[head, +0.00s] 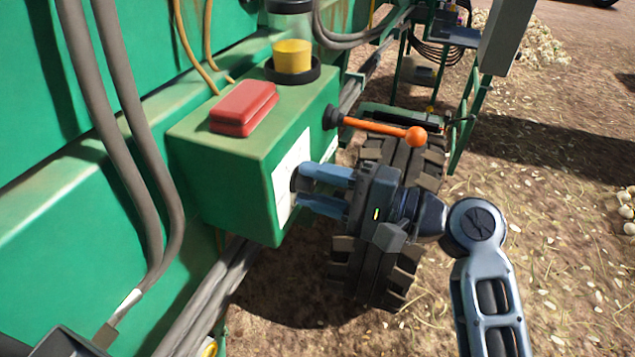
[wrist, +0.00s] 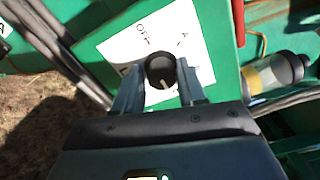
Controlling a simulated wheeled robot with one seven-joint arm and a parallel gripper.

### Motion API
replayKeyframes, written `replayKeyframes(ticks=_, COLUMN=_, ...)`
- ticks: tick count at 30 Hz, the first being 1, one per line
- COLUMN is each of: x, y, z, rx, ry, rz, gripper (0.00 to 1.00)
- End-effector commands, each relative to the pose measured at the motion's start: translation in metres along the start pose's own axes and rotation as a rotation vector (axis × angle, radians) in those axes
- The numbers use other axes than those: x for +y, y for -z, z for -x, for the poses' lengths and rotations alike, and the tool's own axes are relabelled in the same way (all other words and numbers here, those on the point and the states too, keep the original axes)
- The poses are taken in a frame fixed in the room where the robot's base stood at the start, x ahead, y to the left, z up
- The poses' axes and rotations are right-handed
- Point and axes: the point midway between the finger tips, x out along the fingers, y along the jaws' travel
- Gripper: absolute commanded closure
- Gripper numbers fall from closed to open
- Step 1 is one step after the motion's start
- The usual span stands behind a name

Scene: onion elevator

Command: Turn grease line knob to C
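The dark round grease line knob (wrist: 160,70) sits on a white label plate (wrist: 118,47) on the green box. The plate reads OFF at upper left and A at upper right in the wrist view; no C is legible. A pale mark shows at the knob's lower edge. In the head view the knob (head: 301,178) is at my fingertips. My gripper (head: 308,184) reaches the box's front face from the right. In the wrist view its fingers (wrist: 160,75) stand apart on either side of the knob, with narrow gaps seeming to show.
A red block (head: 244,107) and a clear cup with yellow contents (head: 292,58) sit on the green box (head: 225,180). An orange-knobbed lever (head: 385,128) sticks out just above my gripper. A tyre (head: 375,255) stands behind it. Grey hoses (head: 115,130) run at left.

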Motion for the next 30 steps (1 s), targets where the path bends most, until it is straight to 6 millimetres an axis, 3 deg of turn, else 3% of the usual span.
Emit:
replayKeyframes(ticks=5, x=-0.001, y=0.0, z=0.0, rx=-0.001, ry=0.001, rz=0.002, gripper=0.42)
replayKeyframes(ticks=14, x=-0.001, y=0.0, z=0.003, rx=0.0, ry=0.002, rz=0.003, gripper=0.42)
replayKeyframes(ticks=30, x=0.0, y=0.0, z=0.074, rx=0.001, ry=0.002, rz=0.003, gripper=0.42)
